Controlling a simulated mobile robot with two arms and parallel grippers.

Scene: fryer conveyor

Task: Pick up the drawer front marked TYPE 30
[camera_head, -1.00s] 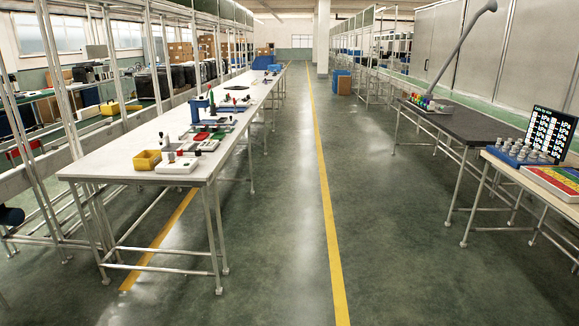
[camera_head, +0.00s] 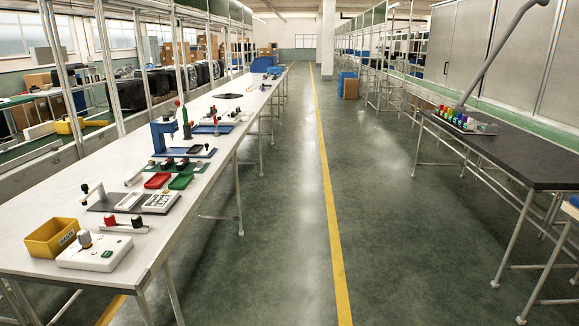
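I cannot make out a drawer front marked TYPE 30 in the head view. Neither of my grippers is in view. The long white table (camera_head: 60,215) on the left bears small devices and trays. A yellow bin (camera_head: 50,240) with a small label, too small to read, stands at its near end. Beside it is a white box with a knob (camera_head: 95,252).
A blue press-like stand (camera_head: 158,138) and red (camera_head: 157,181) and green (camera_head: 181,180) trays are farther along the white table. A dark table (camera_head: 530,160) with coloured pieces (camera_head: 455,117) stands right. The aisle floor (camera_head: 270,270) between is clear.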

